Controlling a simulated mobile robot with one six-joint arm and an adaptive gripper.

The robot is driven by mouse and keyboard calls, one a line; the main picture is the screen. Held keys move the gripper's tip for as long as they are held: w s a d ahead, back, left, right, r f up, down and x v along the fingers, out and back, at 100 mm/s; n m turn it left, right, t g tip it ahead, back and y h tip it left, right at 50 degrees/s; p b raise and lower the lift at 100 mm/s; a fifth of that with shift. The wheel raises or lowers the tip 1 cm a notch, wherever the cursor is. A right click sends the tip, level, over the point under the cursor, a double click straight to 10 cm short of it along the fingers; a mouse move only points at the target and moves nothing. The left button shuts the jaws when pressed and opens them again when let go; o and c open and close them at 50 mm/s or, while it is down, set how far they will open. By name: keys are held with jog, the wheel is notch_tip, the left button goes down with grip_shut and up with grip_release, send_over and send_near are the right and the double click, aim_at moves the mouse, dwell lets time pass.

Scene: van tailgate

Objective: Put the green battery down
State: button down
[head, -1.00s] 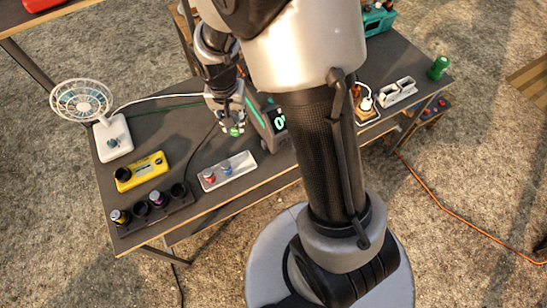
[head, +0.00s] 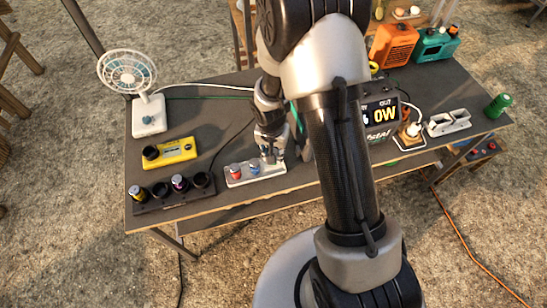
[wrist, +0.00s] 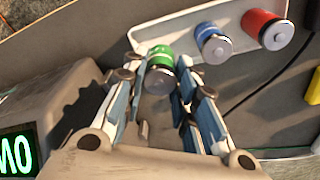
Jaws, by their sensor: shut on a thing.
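My gripper (head: 268,152) is at the right end of the pale tray (head: 240,183) in the head view. In the wrist view my gripper (wrist: 168,85) is shut on the green battery (wrist: 160,57), which sits between the fingertips. The green battery is hidden by the fingers in the head view. It is in line with the blue battery (wrist: 213,42) and the red battery (wrist: 268,30), which stand in the tray. I cannot tell whether the green battery touches the tray.
A yellow device (head: 170,153), a dark holder with several round wells (head: 172,200) and a fan (head: 148,115) are to the left. A power station with a lit display (head: 380,115) is close on the right. A green ribbed object (head: 498,105) stands at the table's right end.

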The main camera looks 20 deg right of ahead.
jog(key=shift+f+b, duration=0.4)
jog(key=shift+f, duration=1.05)
jog(key=shift+f+b, duration=0.2)
jog(key=shift+b, duration=0.1)
jog(key=c, duration=1.6)
grip_release()
jog(key=shift+o, duration=0.2)
jog(key=shift+r, duration=0.2)
